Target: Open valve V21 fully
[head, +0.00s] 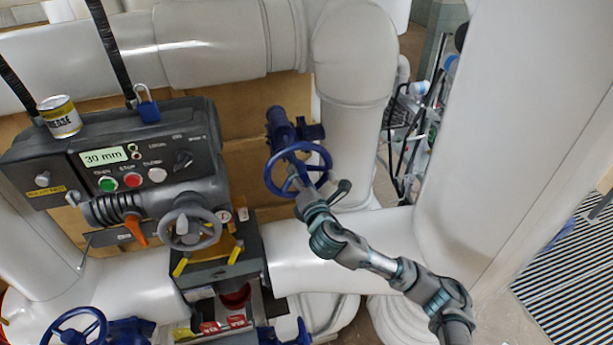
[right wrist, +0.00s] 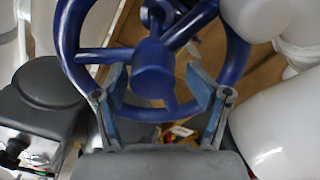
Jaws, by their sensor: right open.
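A blue handwheel (head: 328,160) with spokes is mounted on a blue valve body in the middle of the head view. I can read no V21 label on it. My right gripper (head: 293,184) is at the near side of this wheel. In the right wrist view the wheel's hub (right wrist: 153,68) and spokes fill the upper middle. There the right gripper (right wrist: 158,90) has its two fingers spread, one on each side of the hub, over the wheel's opening. I cannot tell whether they touch the spokes. My left gripper is not in view.
A dark actuator box (head: 120,150) with a "30 mm" display and a grey handwheel (head: 190,229) stands left. A yellow tin (head: 60,117) and a blue padlock (head: 147,106) are on top. Another blue handwheel (head: 80,326) is lower left. White pipes (head: 355,60) surround the wheel.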

